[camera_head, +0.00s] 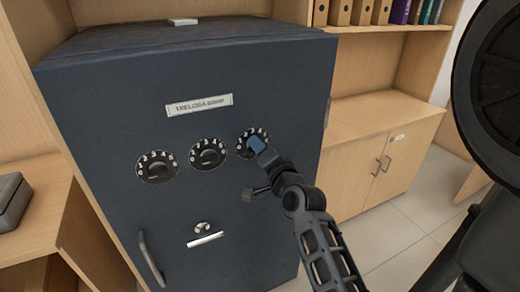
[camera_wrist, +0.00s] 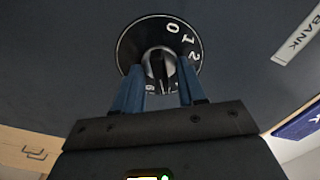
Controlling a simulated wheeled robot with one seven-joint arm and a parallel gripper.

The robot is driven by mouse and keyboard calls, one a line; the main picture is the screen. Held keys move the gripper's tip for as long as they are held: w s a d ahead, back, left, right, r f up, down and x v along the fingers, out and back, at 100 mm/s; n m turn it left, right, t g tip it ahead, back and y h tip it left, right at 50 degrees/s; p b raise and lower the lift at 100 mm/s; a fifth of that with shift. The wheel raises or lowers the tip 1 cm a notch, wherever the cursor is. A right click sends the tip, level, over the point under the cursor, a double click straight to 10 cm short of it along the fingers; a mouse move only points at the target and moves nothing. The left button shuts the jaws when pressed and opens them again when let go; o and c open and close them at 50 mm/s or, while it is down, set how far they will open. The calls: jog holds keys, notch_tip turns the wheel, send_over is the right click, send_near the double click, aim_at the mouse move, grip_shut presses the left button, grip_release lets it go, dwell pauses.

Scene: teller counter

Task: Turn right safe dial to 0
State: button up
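The right safe dial (camera_head: 245,136) is a black disc with white numbers on the dark safe door, partly hidden by my gripper (camera_head: 258,146). In the wrist view the dial (camera_wrist: 130,45) shows 0, 1 and 2 along its upper right edge. Its grey raised knob (camera_wrist: 160,62) stands between the two blue fingers of my gripper (camera_wrist: 160,80). Whether the fingertips touch the dial face is unclear.
The dark safe (camera_head: 110,90) also carries a middle dial (camera_head: 208,153), a left dial (camera_head: 157,167), a keyhole plate (camera_head: 203,228) and a vertical handle (camera_head: 151,260). A wooden cabinet (camera_head: 360,150) stands to the right. A grey box (camera_head: 12,201) sits on the desk at left.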

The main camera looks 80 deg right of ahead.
grip_shut()
jog(key=shift+n, duration=0.3)
jog(key=shift+w+a+f+n+p, duration=0.1)
jog(key=shift+n+p, duration=0.4)
jog(key=shift+n, duration=4.35)
jog(key=shift+w+a+n+p, duration=0.1)
jog(key=shift+n+p, duration=0.4)
jog(key=shift+n, duration=4.4)
jog(key=shift+w+a+f+n+p, duration=0.1)
jog(key=shift+n+p, duration=0.4)
jog(key=shift+n, duration=4.35)
